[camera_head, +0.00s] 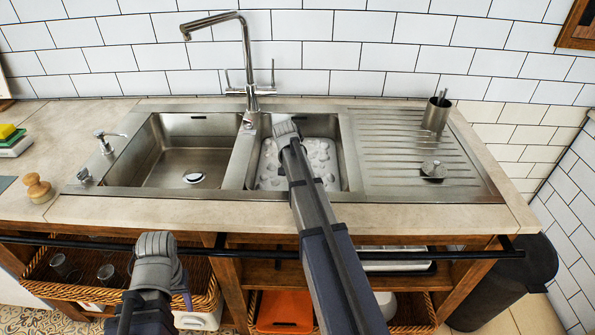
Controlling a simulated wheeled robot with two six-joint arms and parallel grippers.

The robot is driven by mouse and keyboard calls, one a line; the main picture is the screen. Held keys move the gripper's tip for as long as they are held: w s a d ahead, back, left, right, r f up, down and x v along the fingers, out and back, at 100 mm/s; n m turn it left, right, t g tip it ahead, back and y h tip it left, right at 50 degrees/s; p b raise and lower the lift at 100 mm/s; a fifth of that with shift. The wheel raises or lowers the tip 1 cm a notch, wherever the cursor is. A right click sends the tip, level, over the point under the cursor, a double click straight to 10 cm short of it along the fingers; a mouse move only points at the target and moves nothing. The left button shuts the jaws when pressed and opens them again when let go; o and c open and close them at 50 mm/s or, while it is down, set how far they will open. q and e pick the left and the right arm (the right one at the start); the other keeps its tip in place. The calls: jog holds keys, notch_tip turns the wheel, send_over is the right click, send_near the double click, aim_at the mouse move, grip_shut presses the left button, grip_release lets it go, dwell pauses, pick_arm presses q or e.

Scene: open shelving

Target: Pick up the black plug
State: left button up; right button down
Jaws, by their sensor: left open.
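A small round, dark plug-like piece with a raised knob (433,170) lies on the ribbed drainboard at the right of the sink. It looks dark grey to black and stands apart from both grippers. My left gripper (155,246) is low at the left, in front of the counter edge, far from the plug; it is open, and I see nothing in it. My right arm reaches up over the counter, with its grey end (287,131) over the right basin, left of the plug. Whether that gripper is open or shut does not show.
The steel sink has a left basin (182,157) and a right basin holding a pale, bumpy mass (322,158). A tall tap (249,60) stands behind. A metal cup (437,112) stands behind the plug. A dark rail (470,253) runs along the counter front.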

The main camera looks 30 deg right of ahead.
notch_tip(320, 180, up, 9)
jog(key=p, duration=0.8)
jog(key=shift+r+p, duration=0.15)
jog(key=shift+p, duration=0.25)
